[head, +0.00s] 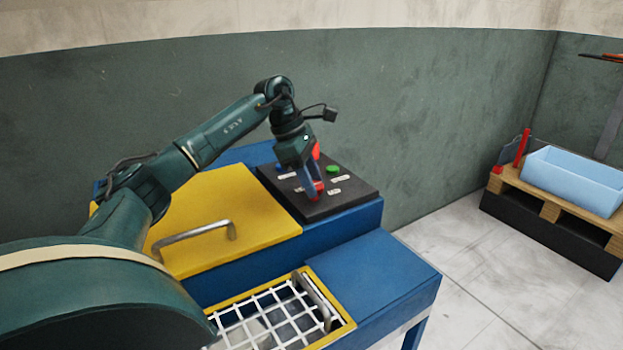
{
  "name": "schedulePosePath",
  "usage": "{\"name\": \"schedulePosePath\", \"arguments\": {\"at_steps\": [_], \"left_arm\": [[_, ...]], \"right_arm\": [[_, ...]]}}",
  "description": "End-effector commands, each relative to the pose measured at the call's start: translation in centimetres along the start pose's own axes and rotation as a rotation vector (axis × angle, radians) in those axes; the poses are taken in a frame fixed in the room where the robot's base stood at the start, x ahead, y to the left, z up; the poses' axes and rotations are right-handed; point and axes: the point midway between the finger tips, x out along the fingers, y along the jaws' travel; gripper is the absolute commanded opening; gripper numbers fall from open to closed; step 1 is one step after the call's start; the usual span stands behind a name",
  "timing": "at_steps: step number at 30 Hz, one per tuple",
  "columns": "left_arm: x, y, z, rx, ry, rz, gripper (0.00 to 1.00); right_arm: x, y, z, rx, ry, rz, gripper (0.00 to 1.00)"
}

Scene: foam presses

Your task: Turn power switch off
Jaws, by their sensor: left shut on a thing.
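The black control panel (345,196) sits on top of the blue press body. It carries a blue button (280,169), a green button (333,169), several small white labels and a red switch (319,186). My left gripper (313,188) reaches down over the panel from above, its fingers shut on the red switch. The fingers hide part of the switch, so its turned position cannot be made out. Another red part (316,151) shows just behind the gripper; what it belongs to is unclear. My right gripper is not in view.
A yellow lid (260,205) with a metal handle (190,237) lies left of the panel. A white grid guard in a yellow frame (345,325) is in front. A light blue bin (570,180) stands on a wooden pallet (507,183) at right. Open floor lies between.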

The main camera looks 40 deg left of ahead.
Motion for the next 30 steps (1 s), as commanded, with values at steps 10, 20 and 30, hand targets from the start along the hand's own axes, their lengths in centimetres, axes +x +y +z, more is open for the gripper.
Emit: {"name": "schedulePosePath", "arguments": {"at_steps": [10, 20, 30], "left_arm": [[-0.08, -0.12, 0.00, -0.102, 0.002, 0.042, 0.15], [-0.10, -0.30, 0.09, -0.360, 0.001, 0.150, 0.15], [-0.03, -0.45, 0.20, -0.657, 0.001, 0.274, 0.15]], "right_arm": [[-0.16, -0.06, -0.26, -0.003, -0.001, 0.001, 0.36], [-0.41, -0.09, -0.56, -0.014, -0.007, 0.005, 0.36], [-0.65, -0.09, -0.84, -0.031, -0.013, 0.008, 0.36]]}}
